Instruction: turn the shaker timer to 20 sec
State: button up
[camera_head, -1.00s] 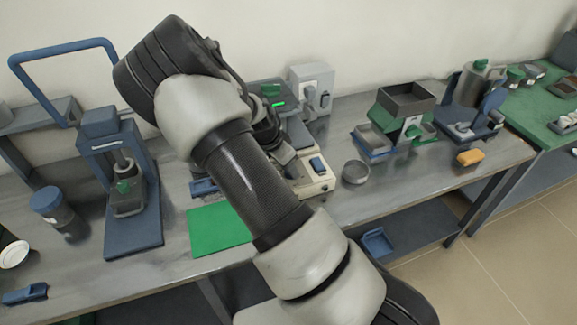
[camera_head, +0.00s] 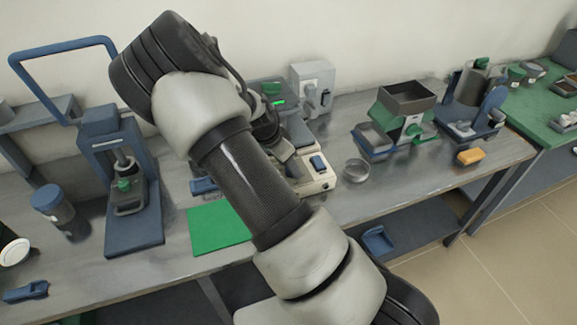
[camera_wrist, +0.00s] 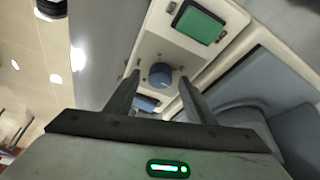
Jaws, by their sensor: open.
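In the wrist view the shaker's cream front panel (camera_wrist: 168,50) carries a round blue timer knob (camera_wrist: 160,75), a green square (camera_wrist: 200,23) and a blue switch-like part (camera_wrist: 146,103). My gripper (camera_wrist: 159,79) is open, with one finger on each side of the knob in this view. Whether the fingers touch the knob or how far they are from it, I cannot tell. The knob's setting is too small to read. In the head view the shaker's cream base (camera_head: 322,184) shows behind my arm, which hides much of it and the knob.
A grey round dish (camera_head: 356,171) stands just right of the shaker. A green mat (camera_head: 217,226) lies in front. A blue press-like stand (camera_head: 134,220) is at the left.

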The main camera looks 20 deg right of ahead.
jog(key=p+v, duration=0.1)
jog(key=v, duration=1.5)
jog(key=shift+a+r, duration=0.2)
jog(key=shift+r, duration=0.1)
jog(key=shift+f, duration=0.1)
jog(key=w+d+r+n+g+y+b, duration=0.15)
jog(key=d+n+y, duration=0.4)
jog(key=n, duration=1.25)
jog(key=shift+h, duration=0.65)
jog(key=f, duration=0.5)
jog(key=d+f, duration=0.1)
jog(key=f, duration=0.5)
jog(key=w+f, duration=0.1)
jog(key=f, duration=0.5)
jog(key=shift+d+f, duration=0.15)
jog(key=shift+d, duration=0.25)
jog(key=c, duration=1.1)
jog(key=shift+o, duration=0.2)
